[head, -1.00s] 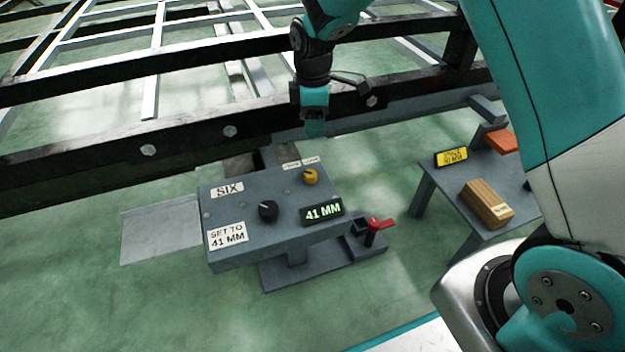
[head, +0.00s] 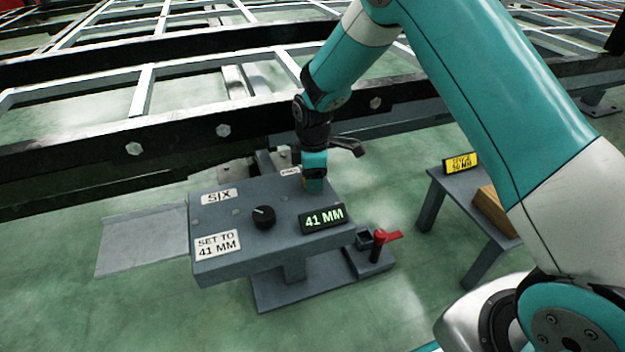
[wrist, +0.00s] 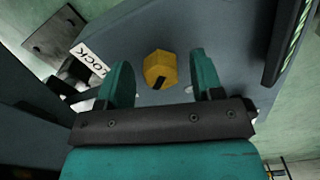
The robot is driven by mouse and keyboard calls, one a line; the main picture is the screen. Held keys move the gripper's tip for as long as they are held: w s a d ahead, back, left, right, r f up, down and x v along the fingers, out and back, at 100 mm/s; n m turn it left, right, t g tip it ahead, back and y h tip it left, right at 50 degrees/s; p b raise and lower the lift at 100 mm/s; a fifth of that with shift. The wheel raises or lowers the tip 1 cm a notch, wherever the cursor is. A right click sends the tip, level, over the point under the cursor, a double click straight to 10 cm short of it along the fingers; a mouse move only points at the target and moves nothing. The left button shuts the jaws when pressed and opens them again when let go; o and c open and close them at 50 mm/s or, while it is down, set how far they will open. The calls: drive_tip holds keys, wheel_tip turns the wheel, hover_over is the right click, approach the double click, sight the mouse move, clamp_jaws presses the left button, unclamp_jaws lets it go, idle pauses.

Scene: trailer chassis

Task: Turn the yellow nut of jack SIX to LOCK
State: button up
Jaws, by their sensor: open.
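Jack SIX has a grey sloped panel (head: 210,258) with a SIX label (head: 219,196), a black knob (head: 264,217) and a display (head: 323,219) reading 41 MM. The yellow nut (wrist: 160,68) shows in the wrist view between my two open fingers, with a dark mark on its lower edge. In the head view my gripper (head: 313,188) hides almost all of it. My gripper (wrist: 160,82) is open, one teal finger on each side of the nut, with visible gaps. A LOCK label (wrist: 90,59) lies left of the nut in the wrist view.
A red-handled lever (head: 380,240) stands on the jack's base at right. A grey side table (head: 455,200) with a yellow sign (head: 460,163) and a wooden block (head: 495,212) is further right. The black chassis beam (head: 180,138) runs behind the jack.

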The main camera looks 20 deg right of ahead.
drive_tip(key=c, duration=0.9)
drive_tip(key=shift+c, duration=0.2)
drive_tip(key=shift+r+p, duration=0.1)
drive_tip(key=shift+p, duration=0.4)
drive_tip(key=m+p, duration=0.1)
drive_tip(key=p, duration=0.1)
drive_tip(key=m+p, duration=0.1)
drive_tip(key=p, duration=0.1)
drive_tip(key=shift+s+r+m, duration=0.1)
drive_tip(key=shift+r+m, duration=0.15)
drive_tip(key=shift+m, duration=0.05)
drive_tip(key=m+p, duration=0.5)
drive_tip(key=p, duration=0.1)
drive_tip(key=shift+s+a+f, duration=0.1)
drive_tip(key=m+p, duration=0.4)
drive_tip(key=m, duration=0.2)
drive_tip(key=shift+a+f, duration=0.1)
drive_tip(key=shift+a, duration=0.05)
drive_tip(key=shift+a+f+m+p, duration=0.1)
drive_tip(key=shift+m+p, duration=1.05)
drive_tip(key=shift+m, duration=1.05)
